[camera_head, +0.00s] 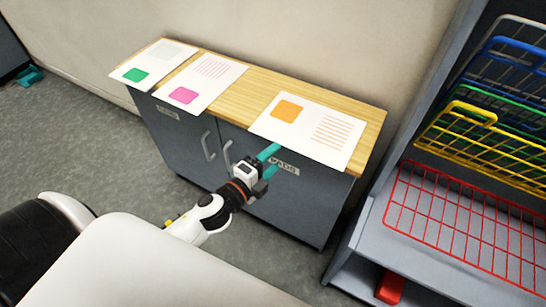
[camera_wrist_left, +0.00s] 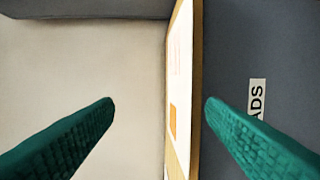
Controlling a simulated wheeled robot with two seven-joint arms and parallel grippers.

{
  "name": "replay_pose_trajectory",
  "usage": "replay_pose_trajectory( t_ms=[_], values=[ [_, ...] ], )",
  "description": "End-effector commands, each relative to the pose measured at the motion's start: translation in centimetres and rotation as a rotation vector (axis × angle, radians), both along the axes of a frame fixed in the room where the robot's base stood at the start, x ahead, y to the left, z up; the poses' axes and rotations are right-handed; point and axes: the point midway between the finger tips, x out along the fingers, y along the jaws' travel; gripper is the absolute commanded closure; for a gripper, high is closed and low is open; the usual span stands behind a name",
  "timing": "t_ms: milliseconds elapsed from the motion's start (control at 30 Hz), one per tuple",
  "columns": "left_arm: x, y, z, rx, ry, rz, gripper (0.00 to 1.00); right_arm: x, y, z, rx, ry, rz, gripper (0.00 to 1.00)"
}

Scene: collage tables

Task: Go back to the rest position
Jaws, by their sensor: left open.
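My left gripper (camera_head: 270,161) is in front of the cabinet's front edge in the head view, close to the sheet with the orange square. Its two teal fingers are apart, with nothing seen between them. In the left wrist view the open fingers (camera_wrist_left: 158,105) frame the edge of the wooden top and the sheet (camera_wrist_left: 180,60) seen nearly edge-on. I cannot tell whether a finger touches the sheet or cabinet. My right gripper is not in view.
The grey cabinet (camera_head: 180,140) has a wooden top (camera_head: 250,92) bearing three printed sheets: green (camera_head: 150,65), pink (camera_head: 200,82) and orange (camera_head: 310,128). A rack with coloured wire baskets, including a red one (camera_head: 465,225), stands at the right. Grey floor (camera_head: 70,130) is clear at the left.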

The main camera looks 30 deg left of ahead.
Motion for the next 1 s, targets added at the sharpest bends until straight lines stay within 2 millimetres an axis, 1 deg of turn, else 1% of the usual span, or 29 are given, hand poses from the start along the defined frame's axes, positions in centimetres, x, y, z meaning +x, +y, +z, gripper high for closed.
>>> replay_pose_trajectory(
  t_ms=[767, 833, 867, 967, 1000],
  values=[
    [0.0, 0.0, -0.1, -0.001, 0.001, 0.0, 0.35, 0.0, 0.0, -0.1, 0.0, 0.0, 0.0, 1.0],
    [0.0, 0.2, -0.9, -0.011, 0.019, 0.008, 0.35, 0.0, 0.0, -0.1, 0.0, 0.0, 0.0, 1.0],
    [0.0, 0.4, -1.6, -0.021, 0.035, 0.015, 0.35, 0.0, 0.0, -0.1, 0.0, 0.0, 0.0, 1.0],
    [-0.2, 1.3, -5.7, -0.084, 0.131, 0.057, 0.35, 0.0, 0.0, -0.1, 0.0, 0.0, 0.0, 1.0],
    [-0.4, 1.7, -8.1, -0.122, 0.186, 0.084, 0.35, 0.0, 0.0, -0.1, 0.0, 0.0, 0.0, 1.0]
  ],
)
